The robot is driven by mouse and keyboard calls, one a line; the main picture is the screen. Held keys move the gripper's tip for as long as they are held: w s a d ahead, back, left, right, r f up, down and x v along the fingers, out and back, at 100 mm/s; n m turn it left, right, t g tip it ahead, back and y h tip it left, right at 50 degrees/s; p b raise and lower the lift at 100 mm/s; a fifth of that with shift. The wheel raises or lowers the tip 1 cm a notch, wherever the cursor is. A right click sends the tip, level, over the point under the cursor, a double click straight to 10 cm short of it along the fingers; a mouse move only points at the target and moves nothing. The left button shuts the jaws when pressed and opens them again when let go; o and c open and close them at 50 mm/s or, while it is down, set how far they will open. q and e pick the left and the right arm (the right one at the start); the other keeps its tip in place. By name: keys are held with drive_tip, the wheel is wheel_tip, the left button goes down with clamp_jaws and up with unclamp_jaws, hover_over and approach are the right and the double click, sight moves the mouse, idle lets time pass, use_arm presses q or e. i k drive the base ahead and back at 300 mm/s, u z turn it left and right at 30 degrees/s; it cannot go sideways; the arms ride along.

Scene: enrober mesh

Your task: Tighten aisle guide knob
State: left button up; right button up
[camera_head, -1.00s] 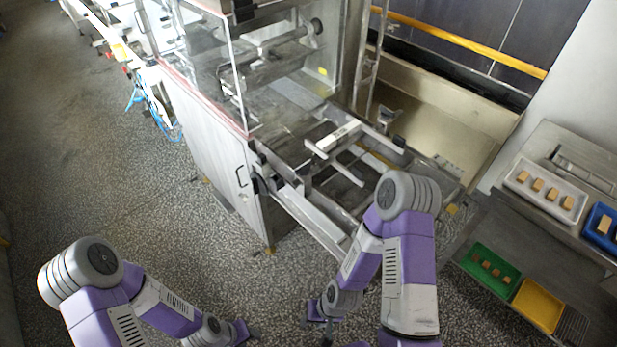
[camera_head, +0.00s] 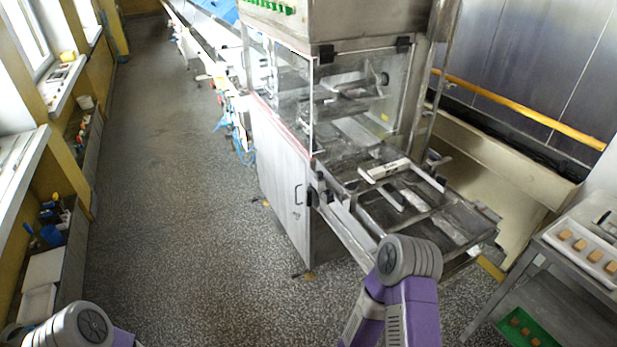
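The enrober machine (camera_head: 285,185) stands right of centre, with a clear-windowed hood and an open infeed frame (camera_head: 455,222) on its near right side. A pale guide bar (camera_head: 384,170) lies across the frame's mesh bed.
A steel stand at the right holds a white tray (camera_head: 571,262) of brown blocks above a green tray (camera_head: 515,338). The speckled floor aisle (camera_head: 170,190) left of the machine is clear. Shelves with a blue container (camera_head: 52,235) line the left wall.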

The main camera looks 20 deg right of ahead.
sight(352, 186)
drive_tip(key=u, duration=0.75)
drive_tip(key=i, duration=0.7)
drive_tip(key=z, duration=1.15)
